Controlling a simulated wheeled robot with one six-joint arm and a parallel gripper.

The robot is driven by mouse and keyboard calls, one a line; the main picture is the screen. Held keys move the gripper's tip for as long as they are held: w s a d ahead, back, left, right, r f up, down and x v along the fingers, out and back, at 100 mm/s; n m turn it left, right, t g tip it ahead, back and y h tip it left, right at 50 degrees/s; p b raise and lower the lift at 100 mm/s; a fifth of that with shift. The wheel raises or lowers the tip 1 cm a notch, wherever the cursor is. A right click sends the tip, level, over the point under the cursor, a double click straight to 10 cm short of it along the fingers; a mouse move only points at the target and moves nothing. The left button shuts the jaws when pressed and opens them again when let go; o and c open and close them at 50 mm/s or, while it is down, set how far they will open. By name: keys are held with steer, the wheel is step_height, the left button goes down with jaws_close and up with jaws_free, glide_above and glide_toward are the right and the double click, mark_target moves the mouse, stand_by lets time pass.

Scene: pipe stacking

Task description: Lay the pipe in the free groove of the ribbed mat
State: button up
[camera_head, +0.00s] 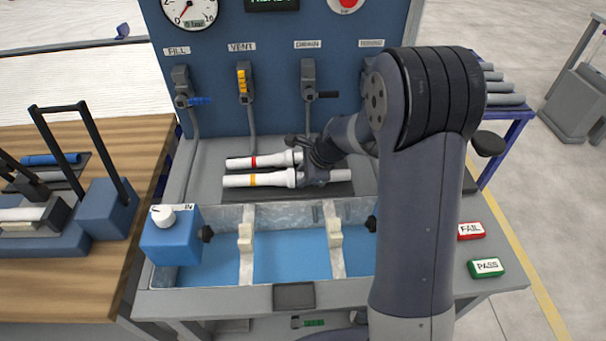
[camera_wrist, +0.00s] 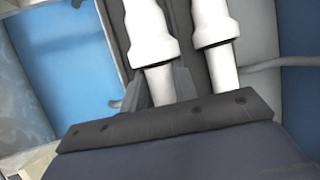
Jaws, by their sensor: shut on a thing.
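A white pipe with a yellow band (camera_head: 253,180) is level along the front of the dark ribbed mat (camera_head: 290,193). My gripper (camera_head: 313,177) is shut on this pipe to the right of its wide collar. In the wrist view, the left pipe (camera_wrist: 148,35) passes between the two dark fingers (camera_wrist: 160,88). A second white pipe with a red band (camera_head: 254,162) lies parallel behind it on the mat, apart from it. I cannot tell whether the held pipe touches the groove or is slightly above it. My gripper hides part of the mat and pipes.
A water tank with blue floor (camera_head: 290,258) and white supports lies in front of the mat. A blue panel (camera_head: 275,75) with valves and hoses rises behind. A blue box with a white knob (camera_head: 170,238) sits left. FAIL (camera_head: 471,231) and PASS (camera_head: 486,268) buttons are at right.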

steer(key=shift+f, duration=0.15)
steer(key=o, duration=1.1)
steer(key=v, duration=1.1)
steer(key=shift+f, duration=0.15)
steer(key=x, duration=1)
steer(key=shift+a+f, duration=0.15)
steer(key=shift+w+a, duration=0.1)
steer(key=shift+w, duration=0.1)
steer(key=shift+r+p, duration=0.4)
steer(key=shift+r, duration=0.1)
